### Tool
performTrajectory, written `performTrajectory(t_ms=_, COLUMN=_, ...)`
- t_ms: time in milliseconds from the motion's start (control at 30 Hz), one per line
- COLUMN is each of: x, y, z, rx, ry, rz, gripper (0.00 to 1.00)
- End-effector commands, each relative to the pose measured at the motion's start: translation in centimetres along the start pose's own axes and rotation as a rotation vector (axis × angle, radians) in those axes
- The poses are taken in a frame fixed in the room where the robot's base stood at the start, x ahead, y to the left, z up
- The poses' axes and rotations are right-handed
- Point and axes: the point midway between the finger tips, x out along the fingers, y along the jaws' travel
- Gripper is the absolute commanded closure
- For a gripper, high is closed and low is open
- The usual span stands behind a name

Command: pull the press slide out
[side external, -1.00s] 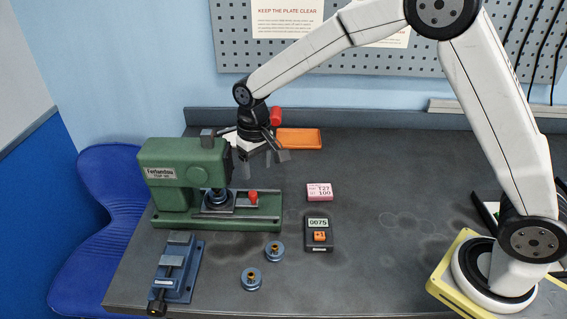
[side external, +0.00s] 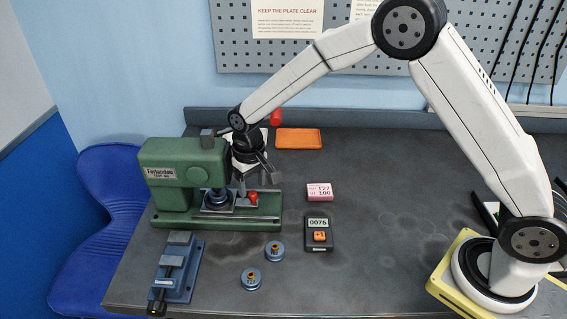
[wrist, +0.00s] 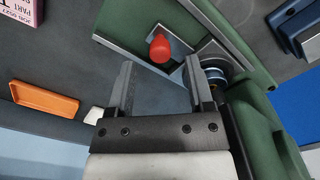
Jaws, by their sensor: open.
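The green press (side external: 165,192) stands at the back left of the bench. Its metal slide (side external: 225,208) lies on the green base under the ram, with a red knob (side external: 253,197) at its right end. My gripper (side external: 255,179) is open and empty, just above and behind the knob. In the wrist view the red knob (wrist: 160,46) shows just beyond the open fingertips (wrist: 158,68), roughly midway between them. No contact with the knob is visible. Part of the slide is hidden under the ram.
A blue vise (side external: 176,270) and two round blue-grey parts (side external: 274,251) are in front of the press. A pink label block (side external: 319,192) and a dark meter (side external: 319,233) reading 0075 lie to the right. An orange tray (side external: 299,139) is behind. The bench's right middle is clear.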

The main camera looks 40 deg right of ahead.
Motion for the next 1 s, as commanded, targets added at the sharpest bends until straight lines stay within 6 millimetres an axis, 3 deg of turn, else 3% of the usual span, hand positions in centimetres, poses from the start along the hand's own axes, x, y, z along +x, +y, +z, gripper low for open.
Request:
performTrajectory(t_ms=200, x=2.0, y=0.0, z=0.0, rx=0.0, ry=0.0, rz=0.0, gripper=0.33)
performTrajectory(t_ms=567, x=2.5, y=0.0, z=0.0, rx=0.0, ry=0.0, rz=0.0, gripper=0.33)
performTrajectory(t_ms=667, x=2.5, y=0.0, z=0.0, rx=0.0, ry=0.0, rz=0.0, gripper=0.58)
performTrajectory(t_ms=800, x=2.4, y=0.0, z=0.0, rx=0.0, ry=0.0, rz=0.0, gripper=1.0)
performTrajectory(t_ms=1000, x=2.4, y=0.0, z=0.0, rx=0.0, ry=0.001, rz=0.0, gripper=1.0)
